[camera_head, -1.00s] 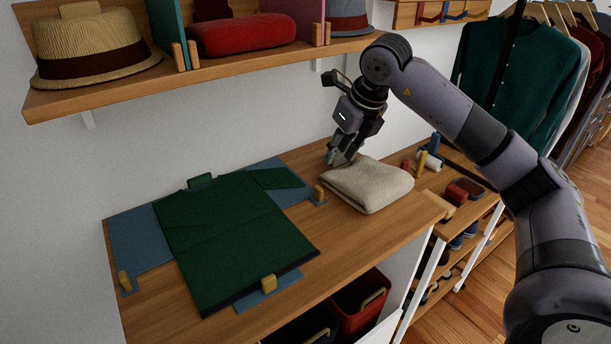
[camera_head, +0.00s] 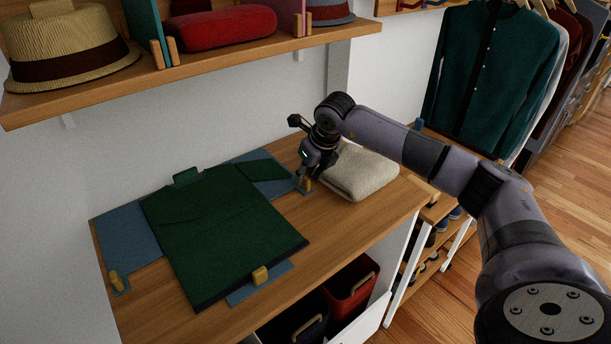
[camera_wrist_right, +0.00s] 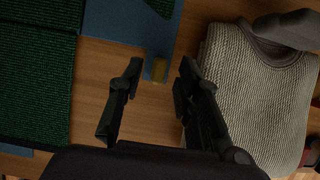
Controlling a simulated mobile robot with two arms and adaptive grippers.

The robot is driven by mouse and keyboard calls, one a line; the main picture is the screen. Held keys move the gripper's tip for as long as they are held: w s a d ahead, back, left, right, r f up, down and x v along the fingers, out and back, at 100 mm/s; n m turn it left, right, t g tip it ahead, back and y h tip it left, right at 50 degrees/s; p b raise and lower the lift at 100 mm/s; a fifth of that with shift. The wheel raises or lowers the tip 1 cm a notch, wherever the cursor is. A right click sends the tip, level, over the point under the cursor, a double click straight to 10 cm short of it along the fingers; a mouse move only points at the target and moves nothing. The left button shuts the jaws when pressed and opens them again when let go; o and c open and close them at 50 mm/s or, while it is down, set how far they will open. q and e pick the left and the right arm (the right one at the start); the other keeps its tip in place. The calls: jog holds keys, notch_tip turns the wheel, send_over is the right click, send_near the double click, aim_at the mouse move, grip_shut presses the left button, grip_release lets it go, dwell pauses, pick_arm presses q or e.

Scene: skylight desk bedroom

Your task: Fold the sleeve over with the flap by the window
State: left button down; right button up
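A dark green garment (camera_head: 225,235) lies spread on a blue folding board on the wooden desk. Its sleeve (camera_head: 262,170) lies over the board's right flap (camera_head: 277,188), which is flat. That flap has a yellow tab (camera_head: 306,185) at its outer corner; the tab also shows in the right wrist view (camera_wrist_right: 159,70). My right gripper (camera_head: 305,174) is low over this tab. In the wrist view its open fingers (camera_wrist_right: 160,72) stand either side of the tab, with gaps; exact height is unclear. My left gripper is not in view. No window shows.
A folded cream knit (camera_head: 358,175) lies close to the right of my gripper. The left flap (camera_head: 130,235) and a front yellow tab (camera_head: 260,275) are clear. A shelf with a hat (camera_head: 70,50) overhangs the desk's back.

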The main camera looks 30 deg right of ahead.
jog(key=shift+x, duration=1.1)
grip_shut()
